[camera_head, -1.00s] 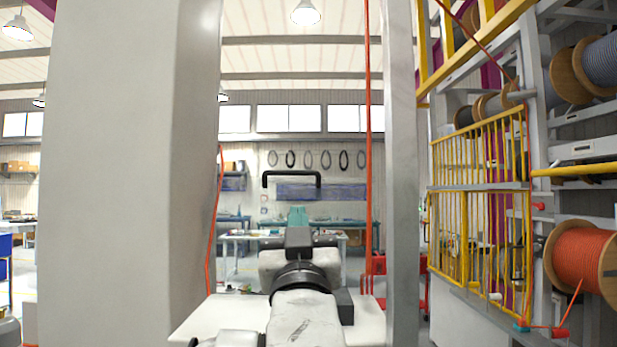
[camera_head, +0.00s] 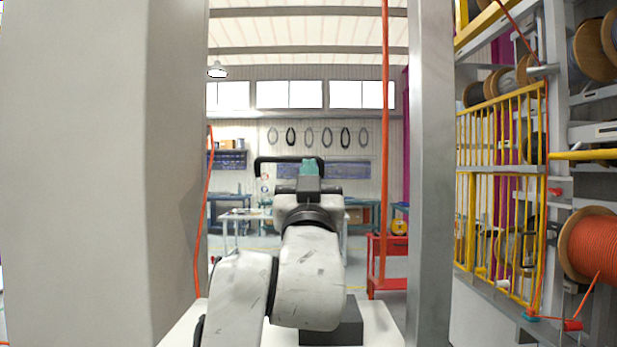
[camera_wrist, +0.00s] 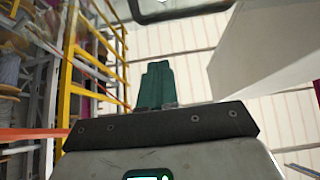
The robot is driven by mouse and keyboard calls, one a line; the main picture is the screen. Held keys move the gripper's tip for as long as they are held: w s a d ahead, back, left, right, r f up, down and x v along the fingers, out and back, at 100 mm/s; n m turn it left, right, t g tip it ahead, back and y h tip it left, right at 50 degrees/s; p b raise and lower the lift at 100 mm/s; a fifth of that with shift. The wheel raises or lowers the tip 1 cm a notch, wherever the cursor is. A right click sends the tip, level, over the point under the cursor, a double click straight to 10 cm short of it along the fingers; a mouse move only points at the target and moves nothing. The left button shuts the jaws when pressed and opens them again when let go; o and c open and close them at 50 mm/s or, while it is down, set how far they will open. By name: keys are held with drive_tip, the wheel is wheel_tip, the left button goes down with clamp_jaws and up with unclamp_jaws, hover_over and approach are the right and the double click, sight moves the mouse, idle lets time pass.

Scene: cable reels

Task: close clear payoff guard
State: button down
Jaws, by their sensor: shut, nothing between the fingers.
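A black bar handle (camera_head: 275,159) with rounded, bent ends hangs in the gap between two uprights in the head view. It may belong to the clear guard; no see-through panel can be made out. A dark bar with rounded corners, likely the same handle (camera_wrist: 190,14), crosses the top of the wrist view. My gripper (camera_head: 309,167) has teal fingers, shut and empty. They overlap the handle's right part in the head view; I cannot tell whether they touch. In the wrist view my gripper (camera_wrist: 157,68) points up toward the dark bar, with a visible gap below it.
A wide pale column (camera_head: 90,170) stands close on the left and a grey post (camera_head: 430,180) on the right. Red cables hang beside both. A yellow barred gate (camera_head: 500,190) and an orange cable reel (camera_head: 592,245) are at right. Workbenches stand far behind.

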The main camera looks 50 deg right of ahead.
drive_tip(key=p+x, duration=0.1)
drive_tip(key=x, duration=0.2)
drive_tip(key=shift+w+d+r, duration=0.1)
drive_tip(key=shift+d+r, duration=0.05)
drive_tip(key=shift+r, duration=0.2)
drive_tip(key=shift+w+d+f+p, duration=0.3)
drive_tip(key=shift+w+d+p, duration=0.3)
drive_tip(key=shift+w+d, duration=0.25)
drive_tip(key=shift+w+d+f, duration=0.25)
drive_tip(key=shift+w+d, duration=0.1)
drive_tip(key=shift+d, duration=0.25)
